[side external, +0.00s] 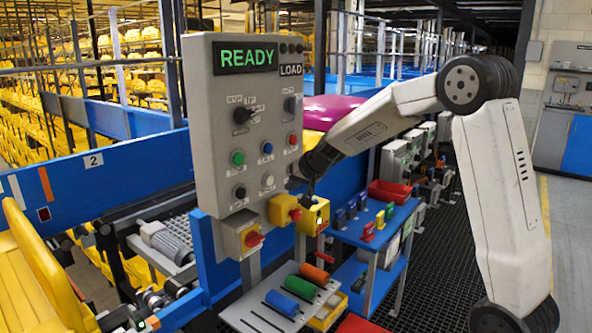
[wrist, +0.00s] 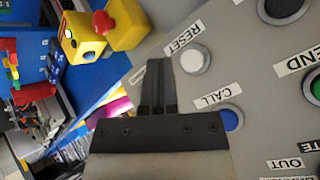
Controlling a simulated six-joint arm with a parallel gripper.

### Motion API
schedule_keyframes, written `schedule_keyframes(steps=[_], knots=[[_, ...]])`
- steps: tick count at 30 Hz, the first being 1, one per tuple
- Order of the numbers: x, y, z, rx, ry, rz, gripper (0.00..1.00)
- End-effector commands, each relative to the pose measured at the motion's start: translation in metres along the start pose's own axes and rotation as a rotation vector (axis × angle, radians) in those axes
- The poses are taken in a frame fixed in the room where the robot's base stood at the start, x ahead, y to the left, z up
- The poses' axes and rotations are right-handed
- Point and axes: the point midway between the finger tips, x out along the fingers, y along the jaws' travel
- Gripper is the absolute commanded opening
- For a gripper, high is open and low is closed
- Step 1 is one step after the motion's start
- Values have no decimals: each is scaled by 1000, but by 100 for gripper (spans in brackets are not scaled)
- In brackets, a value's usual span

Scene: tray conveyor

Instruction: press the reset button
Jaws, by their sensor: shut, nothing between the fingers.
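The grey control panel (side external: 215,100) stands left of my gripper. In the wrist view the RESET label (wrist: 185,36) sits beside a round white button (wrist: 193,60). That white button also shows low on the panel in the side view (side external: 268,180). A blue button (wrist: 230,118) with a CALL label (wrist: 217,97) is close to it. My gripper (wrist: 158,64) is shut and empty, its fingers just left of the white button in the wrist view. In the side view my gripper (side external: 309,187) is beside the panel's lower right edge. I cannot tell its gap to the panel face.
A green button (wrist: 316,88) and a black knob (side external: 242,115) are also on the panel. A blue shelf (side external: 375,235) with small items stands to the right. The display (side external: 245,58) reads READY.

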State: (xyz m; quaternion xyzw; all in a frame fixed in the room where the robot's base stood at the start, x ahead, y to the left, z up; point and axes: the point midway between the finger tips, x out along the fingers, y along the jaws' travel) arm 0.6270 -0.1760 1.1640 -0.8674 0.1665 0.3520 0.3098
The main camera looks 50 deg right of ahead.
Motion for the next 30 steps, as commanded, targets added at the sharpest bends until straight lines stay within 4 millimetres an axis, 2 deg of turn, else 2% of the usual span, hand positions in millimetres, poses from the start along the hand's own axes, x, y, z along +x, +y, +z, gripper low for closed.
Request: schedule_keyframes(steps=[8, 26, 30], knots=[[-10, 7, 7, 1, 1, 0, 0], [-10, 7, 7, 0, 0, 0, 0], [-10, 6, 14, -12, -13, 2, 0]])
